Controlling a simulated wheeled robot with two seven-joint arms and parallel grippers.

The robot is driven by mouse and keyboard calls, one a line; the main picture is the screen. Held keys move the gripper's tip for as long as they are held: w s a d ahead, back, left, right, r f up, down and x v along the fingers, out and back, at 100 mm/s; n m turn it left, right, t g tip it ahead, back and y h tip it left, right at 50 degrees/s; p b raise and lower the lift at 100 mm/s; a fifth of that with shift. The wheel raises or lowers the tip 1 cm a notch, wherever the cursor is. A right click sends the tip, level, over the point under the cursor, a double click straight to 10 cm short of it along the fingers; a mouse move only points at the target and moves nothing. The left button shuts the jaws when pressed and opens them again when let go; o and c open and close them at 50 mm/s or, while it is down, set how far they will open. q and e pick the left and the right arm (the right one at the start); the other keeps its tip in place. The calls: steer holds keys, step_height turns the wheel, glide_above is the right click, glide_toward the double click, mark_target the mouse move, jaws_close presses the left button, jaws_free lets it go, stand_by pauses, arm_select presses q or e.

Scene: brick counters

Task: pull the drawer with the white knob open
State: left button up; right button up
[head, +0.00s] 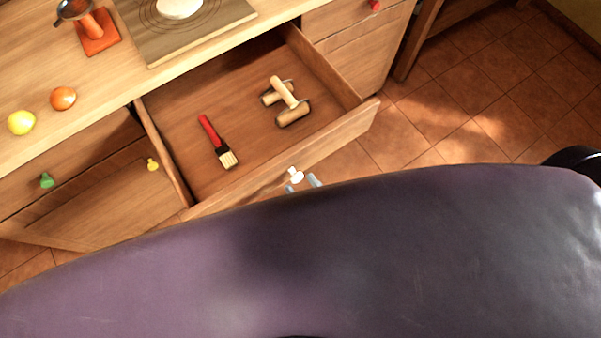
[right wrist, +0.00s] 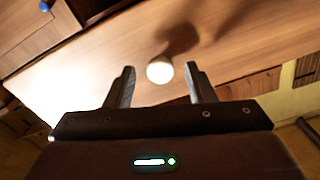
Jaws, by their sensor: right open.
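The drawer (head: 283,169) with the white knob stands pulled out from the counter, its inside in plain view. The white knob (head: 296,175) is on its front; it also shows in the right wrist view (right wrist: 160,70). My right gripper (head: 309,182) is at the knob in the head view, mostly hidden behind my own dark body part. In the right wrist view my right gripper (right wrist: 160,84) is open, with the knob between the line of its two fingertips and neither finger visibly touching it. My left gripper is not in view.
In the drawer lie a red-handled brush (head: 217,141) and a wooden roller-like tool (head: 286,100). A green knob (head: 47,180), a yellow knob (head: 152,164) and a red knob (head: 375,5) mark other fronts. Tiled floor (head: 480,110) is free at the right.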

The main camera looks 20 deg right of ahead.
steer(key=v, duration=0.6)
steer(key=shift+b, duration=0.4)
steer(key=shift+f, duration=0.1)
